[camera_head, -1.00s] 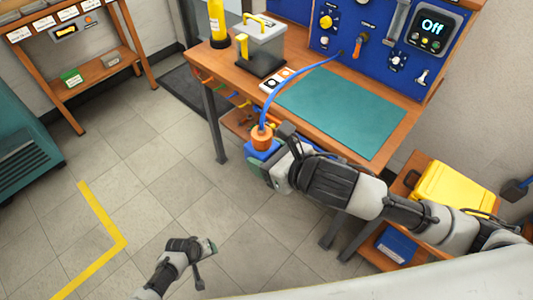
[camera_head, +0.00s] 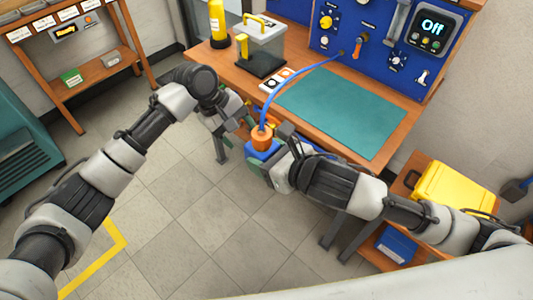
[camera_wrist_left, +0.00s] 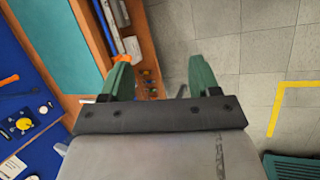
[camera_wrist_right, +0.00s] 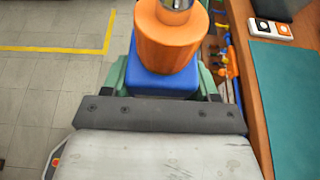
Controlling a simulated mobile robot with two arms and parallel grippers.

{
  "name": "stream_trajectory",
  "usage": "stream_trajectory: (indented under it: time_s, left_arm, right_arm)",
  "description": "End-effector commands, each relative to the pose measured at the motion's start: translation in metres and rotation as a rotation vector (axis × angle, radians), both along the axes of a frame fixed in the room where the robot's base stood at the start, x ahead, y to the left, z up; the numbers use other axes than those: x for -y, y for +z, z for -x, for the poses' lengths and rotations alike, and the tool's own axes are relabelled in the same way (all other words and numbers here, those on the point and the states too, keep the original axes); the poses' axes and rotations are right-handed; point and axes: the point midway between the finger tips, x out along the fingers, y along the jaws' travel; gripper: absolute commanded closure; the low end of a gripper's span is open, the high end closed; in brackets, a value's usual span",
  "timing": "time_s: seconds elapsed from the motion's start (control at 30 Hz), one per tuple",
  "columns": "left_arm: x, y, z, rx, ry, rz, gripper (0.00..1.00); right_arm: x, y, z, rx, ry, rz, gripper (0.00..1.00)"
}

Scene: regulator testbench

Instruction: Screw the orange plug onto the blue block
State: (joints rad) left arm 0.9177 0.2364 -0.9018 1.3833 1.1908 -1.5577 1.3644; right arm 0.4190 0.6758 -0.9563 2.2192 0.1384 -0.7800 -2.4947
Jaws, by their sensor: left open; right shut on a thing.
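The orange plug (camera_head: 262,140) sits upright on top of the blue block (camera_head: 257,154), with a blue hose rising from it to the wall panel. Plug (camera_wrist_right: 168,42) and block (camera_wrist_right: 160,84) also show in the right wrist view. I cannot tell how far the plug is threaded. My right gripper (camera_head: 262,166) is shut on the blue block and holds it off the bench's front edge. My left gripper (camera_head: 242,127) is just left of the plug, apart from it. In the left wrist view its green fingers (camera_wrist_left: 160,76) are spread with nothing between them.
The wooden bench (camera_head: 365,150) with a green mat (camera_head: 340,112) lies behind the grippers. A clear box with a yellow handle (camera_head: 262,48) and a white two-button box (camera_head: 277,79) stand on it. The blue panel (camera_head: 370,50) reads "Off". Floor in front is clear.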

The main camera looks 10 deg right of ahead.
Motion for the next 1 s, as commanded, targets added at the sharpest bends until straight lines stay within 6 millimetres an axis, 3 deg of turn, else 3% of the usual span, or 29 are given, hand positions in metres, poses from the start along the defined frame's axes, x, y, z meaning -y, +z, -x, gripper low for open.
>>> stream_trajectory:
  time_s: [0.03,0.2,0.4,0.6,1.0]
  left_arm:
    - [0.009,0.027,0.006,-0.004,-0.010,-0.032,0.38]
    - [0.023,0.098,0.042,-0.046,0.008,-0.212,0.38]
    - [0.041,0.146,0.075,-0.001,0.123,-0.384,0.38]
    - [0.047,0.162,0.089,0.035,0.197,-0.451,0.38]
    - [0.047,0.161,0.089,0.038,0.207,-0.455,0.38]
  right_arm:
    - [0.000,0.001,0.000,0.003,0.000,-0.001,1.00]
    - [0.000,0.001,0.000,0.003,0.000,-0.001,1.00]
    - [0.000,0.001,0.000,0.003,0.000,-0.001,1.00]
    - [0.000,0.001,0.000,0.003,0.000,-0.001,1.00]
    - [0.000,0.001,0.000,0.003,0.000,-0.001,1.00]
